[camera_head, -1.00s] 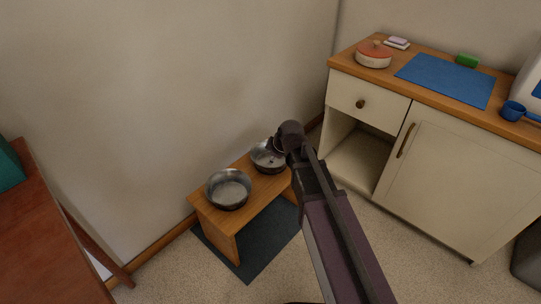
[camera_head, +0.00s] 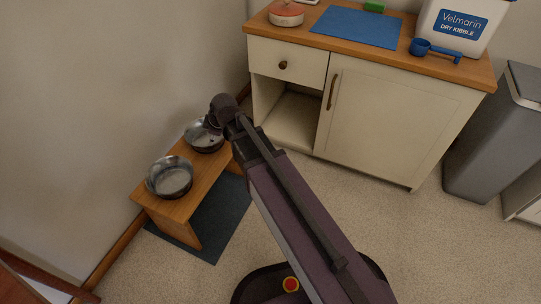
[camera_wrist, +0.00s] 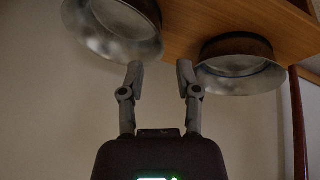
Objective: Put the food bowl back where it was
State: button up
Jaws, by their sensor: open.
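Two metal bowls sit at a low wooden stand: the near bowl (camera_head: 170,177) at its front end and the far bowl (camera_head: 205,136) at its back end. Both look upright. I cannot tell which is the food bowl. My gripper (camera_head: 213,115) is at the far bowl, its end partly covering that bowl's rim. In the wrist view my gripper (camera_wrist: 160,70) is open, with nothing seen between its fingers. There, the far bowl (camera_wrist: 115,28) is at upper left and the near bowl (camera_wrist: 240,72) at upper right. Finger contact with a rim is unclear.
The wooden stand (camera_head: 187,208) stands on a dark mat (camera_head: 225,215) beside the wall. A cream cabinet (camera_head: 390,120) holds a blue mat (camera_head: 357,27), a red-lidded pot (camera_head: 286,14), a blue scoop (camera_head: 436,50) and a kibble container (camera_head: 458,30). A grey bin (camera_head: 490,135) stands right. Floor before the cabinet is clear.

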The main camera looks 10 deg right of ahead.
jog(key=s+d+f+m+g+h, duration=0.1)
jog(key=s+d+m+g, duration=0.1)
jog(key=s+d+m, duration=0.5)
jog(key=s+d+m+g+h, duration=0.2)
jog(key=s+d+m, duration=0.5)
jog(key=d, duration=0.5)
jog(key=shift+d+f, duration=0.2)
jog(key=shift+f, duration=0.2)
jog(key=shift+s+r, duration=0.1)
jog(key=shift+r, duration=0.05)
notch_tip(320, 180, up, 48)
jog(key=p, duration=4.8)
